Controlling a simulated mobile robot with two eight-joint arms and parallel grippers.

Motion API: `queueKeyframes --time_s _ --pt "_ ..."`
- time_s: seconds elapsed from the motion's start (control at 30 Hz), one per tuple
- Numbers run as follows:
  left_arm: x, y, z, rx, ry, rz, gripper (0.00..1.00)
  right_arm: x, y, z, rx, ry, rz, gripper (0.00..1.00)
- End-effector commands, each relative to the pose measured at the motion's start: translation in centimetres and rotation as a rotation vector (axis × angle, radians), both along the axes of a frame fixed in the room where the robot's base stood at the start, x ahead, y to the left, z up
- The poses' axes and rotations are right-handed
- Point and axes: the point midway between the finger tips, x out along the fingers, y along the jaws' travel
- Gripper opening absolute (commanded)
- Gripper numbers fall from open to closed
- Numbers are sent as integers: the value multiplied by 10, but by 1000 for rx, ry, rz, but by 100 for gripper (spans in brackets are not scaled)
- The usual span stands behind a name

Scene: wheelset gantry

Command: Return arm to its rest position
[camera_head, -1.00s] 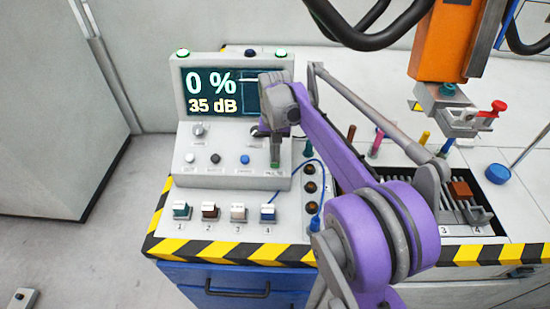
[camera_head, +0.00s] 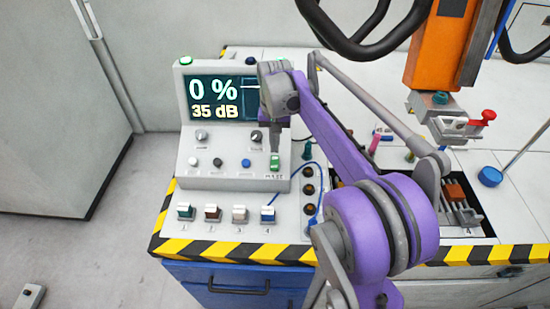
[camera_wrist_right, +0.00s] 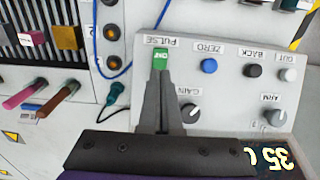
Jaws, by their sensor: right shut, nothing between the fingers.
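My right gripper (camera_head: 275,146) is shut and empty, hanging over the right side of the grey control console (camera_head: 230,181). Its closed fingers (camera_wrist_right: 158,78) point at the green switch marked PULSE (camera_wrist_right: 160,58), which also shows in the head view (camera_head: 275,162). In the wrist view the fingertips overlap the switch's near edge; I cannot tell whether they touch it. My purple right arm (camera_head: 345,150) reaches in from the lower right. The console's screen (camera_head: 215,98) reads 0 % and 35 dB. My left gripper is not in view.
Several rocker switches (camera_head: 212,214) line the bench front, beside sockets with a blue cable (camera_head: 320,180). An orange gantry column (camera_head: 437,50) with a red-handled clamp (camera_head: 455,122) stands to the right. Black hoses cross above.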

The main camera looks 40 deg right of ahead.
Motion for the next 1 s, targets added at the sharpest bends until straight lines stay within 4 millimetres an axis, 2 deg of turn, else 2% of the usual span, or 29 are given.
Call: queueKeyframes --time_s 0.03,0.17,0.73,0.87,1.0 --pt "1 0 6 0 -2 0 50 0 0 7 -1 -1 0 0" --pt "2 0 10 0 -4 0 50 0 0 13 0 0 0 0" --pt "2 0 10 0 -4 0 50 -2 4 13 -1 -4 8 0" --pt "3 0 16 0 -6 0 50 -14 27 19 -15 -40 69 0" --pt "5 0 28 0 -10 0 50 -46 73 26 -44 -117 198 0"
